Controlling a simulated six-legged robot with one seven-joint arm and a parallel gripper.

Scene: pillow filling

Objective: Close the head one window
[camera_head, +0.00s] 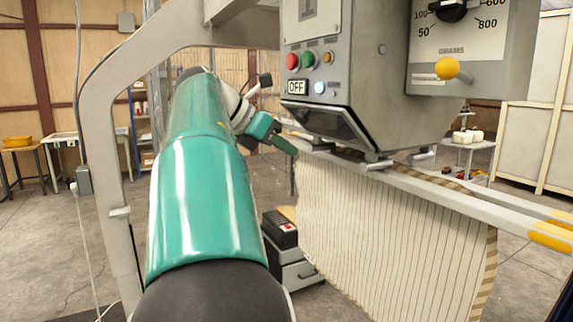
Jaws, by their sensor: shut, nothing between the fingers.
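The filling head (345,70) is a grey machine box with buttons and an OFF label at the upper middle. The head one window (328,124) is a dark pane in a metal frame on the head's sloping lower front. I cannot tell from this angle whether it stands ajar.
A striped pillow cover (390,240) hangs from a rail (440,187) below the head. A dial box (470,50) with a yellow knob (447,68) is at the upper right. A grey frame post (100,130) rises left of my arm.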

